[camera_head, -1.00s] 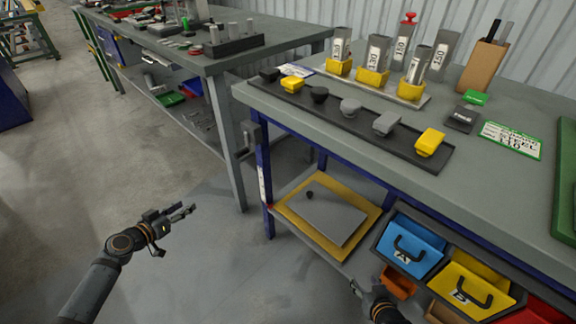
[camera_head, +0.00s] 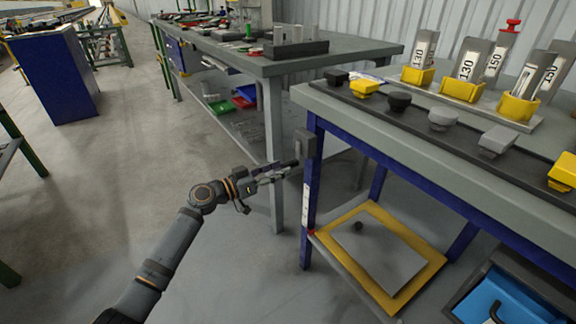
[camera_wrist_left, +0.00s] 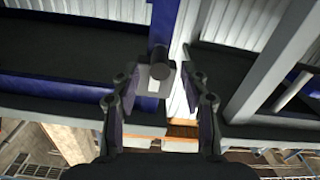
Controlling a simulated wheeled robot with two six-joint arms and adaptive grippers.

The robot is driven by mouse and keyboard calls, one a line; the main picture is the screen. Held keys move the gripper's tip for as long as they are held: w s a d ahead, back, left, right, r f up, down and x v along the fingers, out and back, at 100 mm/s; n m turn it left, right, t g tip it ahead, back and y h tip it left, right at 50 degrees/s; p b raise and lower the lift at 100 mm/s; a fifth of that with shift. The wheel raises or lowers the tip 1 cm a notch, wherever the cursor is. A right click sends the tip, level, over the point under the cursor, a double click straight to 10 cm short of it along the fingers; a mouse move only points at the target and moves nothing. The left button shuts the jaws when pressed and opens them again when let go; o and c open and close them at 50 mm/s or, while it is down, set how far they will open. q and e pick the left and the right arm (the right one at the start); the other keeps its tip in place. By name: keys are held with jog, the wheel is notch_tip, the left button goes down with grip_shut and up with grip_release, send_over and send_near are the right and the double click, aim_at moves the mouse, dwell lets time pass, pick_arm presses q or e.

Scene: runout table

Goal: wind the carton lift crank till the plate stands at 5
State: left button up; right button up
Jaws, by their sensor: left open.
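The grey crank box (camera_head: 306,143) is on the blue front leg of the right-hand table, just below the tabletop. In the left wrist view a grey crank arm with a dark round handle (camera_wrist_left: 161,71) lies between my fingers, with gaps on both sides. My left gripper (camera_head: 286,169) is open beside the crank; it also shows in the left wrist view (camera_wrist_left: 161,82). The grey lift plate (camera_head: 380,258) on a yellow base (camera_head: 428,268) sits low under the table. A white scale strip (camera_head: 305,205) runs down the leg with a red mark near its bottom; its numbers are too small to read.
The tabletop carries a dark rail (camera_head: 465,148) with several knobs and yellow holders with grey numbered tubes (camera_head: 466,68). A second grey workbench (camera_head: 235,47) stands behind. A blue bin (camera_head: 500,300) is at lower right.

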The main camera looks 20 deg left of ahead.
pick_arm(q)
jog(key=shift+x, duration=1.9)
jog(key=shift+c, duration=0.5)
grip_shut()
